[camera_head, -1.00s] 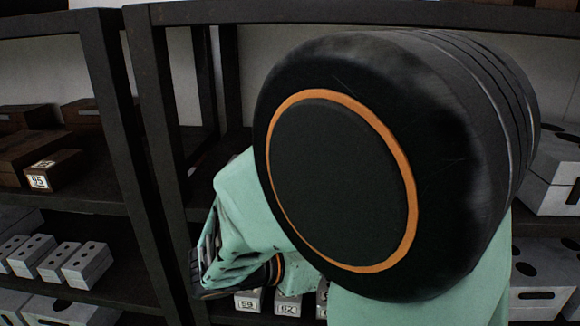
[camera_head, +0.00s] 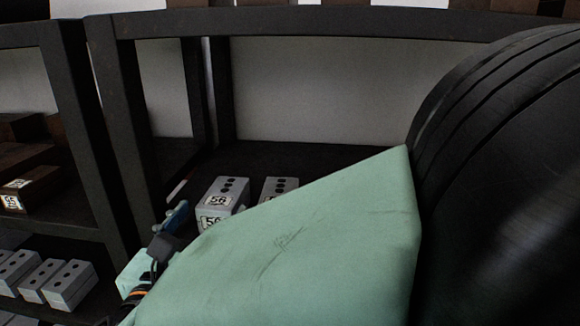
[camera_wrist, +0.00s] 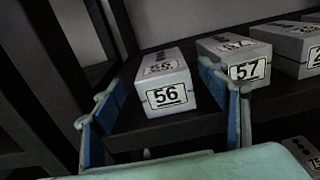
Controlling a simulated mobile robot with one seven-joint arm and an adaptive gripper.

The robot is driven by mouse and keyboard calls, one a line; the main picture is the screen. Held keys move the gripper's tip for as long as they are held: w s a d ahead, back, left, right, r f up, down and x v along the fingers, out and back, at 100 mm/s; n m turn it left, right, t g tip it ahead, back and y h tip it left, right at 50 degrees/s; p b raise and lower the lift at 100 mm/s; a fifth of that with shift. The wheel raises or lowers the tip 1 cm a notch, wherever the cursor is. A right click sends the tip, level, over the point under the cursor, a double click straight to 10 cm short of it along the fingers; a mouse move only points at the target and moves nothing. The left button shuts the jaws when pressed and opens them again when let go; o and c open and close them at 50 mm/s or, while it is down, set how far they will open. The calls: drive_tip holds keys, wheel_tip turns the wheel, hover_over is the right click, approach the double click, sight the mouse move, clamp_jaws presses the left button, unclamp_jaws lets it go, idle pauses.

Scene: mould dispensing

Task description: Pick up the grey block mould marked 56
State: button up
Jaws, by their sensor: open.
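The grey block mould marked 56 (camera_wrist: 165,82) sits on a dark shelf, its labelled end facing me in the wrist view. In the head view the same mould (camera_head: 221,197) shows past my arm, with holes on top and labels reading 56. My gripper (camera_wrist: 165,112) is open and empty. In the wrist view its blue-padded fingers stand left and right of the mould's near end, the right one close to the gap beside the mould marked 57. I cannot tell whether a finger touches. In the head view the gripper (camera_head: 168,232) is partly hidden by my arm.
The grey mould marked 57 (camera_wrist: 233,66) stands close on the right, with another grey mould (camera_wrist: 292,45) beyond it. A dark shelf post (camera_head: 122,120) rises left of the gripper. More grey blocks (camera_head: 71,285) lie on a lower shelf at the left.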

sight(224, 192)
drive_tip(key=w, duration=0.4)
drive_tip(key=w+d, duration=0.1)
drive_tip(key=w, duration=0.2)
drive_tip(key=shift+r, duration=0.15)
clamp_jaws()
drive_tip(key=shift+r, duration=0.15)
